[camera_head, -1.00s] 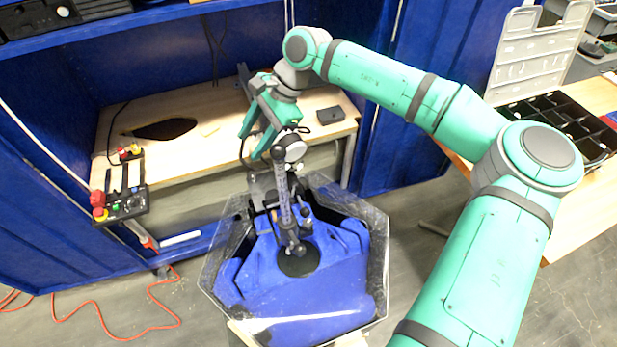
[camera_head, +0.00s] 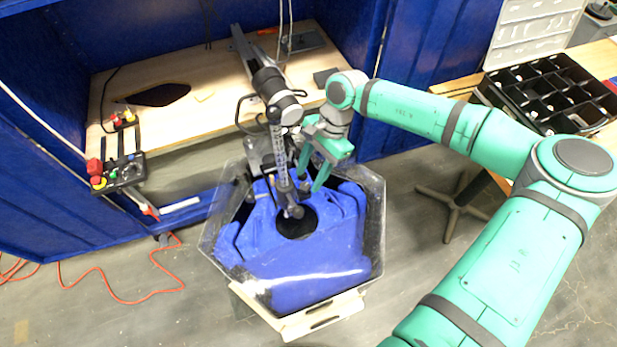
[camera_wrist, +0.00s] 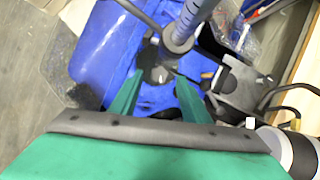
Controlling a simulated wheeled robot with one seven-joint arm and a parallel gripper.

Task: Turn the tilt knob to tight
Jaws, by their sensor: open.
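My gripper (camera_head: 308,180) is open, pointing down at the right side of the grey post (camera_head: 278,150) over the tank (camera_head: 228,268). In the wrist view my gripper's fingertips (camera_wrist: 160,76) are apart. A small dark knob-like part (camera_wrist: 158,74) with a paler end appears between and just beyond them, below the grey post (camera_wrist: 192,22). It seems clear of both fingers. I cannot tell for certain whether this is the tilt knob, and no tight marking is readable. In the head view the fingers and dark fittings partly hide this area.
A white and dark cylinder (camera_head: 280,102) tops the post, close to the left of my gripper. The clear tank rim surrounds blue lining (camera_head: 320,262). A wooden bench (camera_head: 225,85) stands behind, with a button box (camera_head: 122,175) at left.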

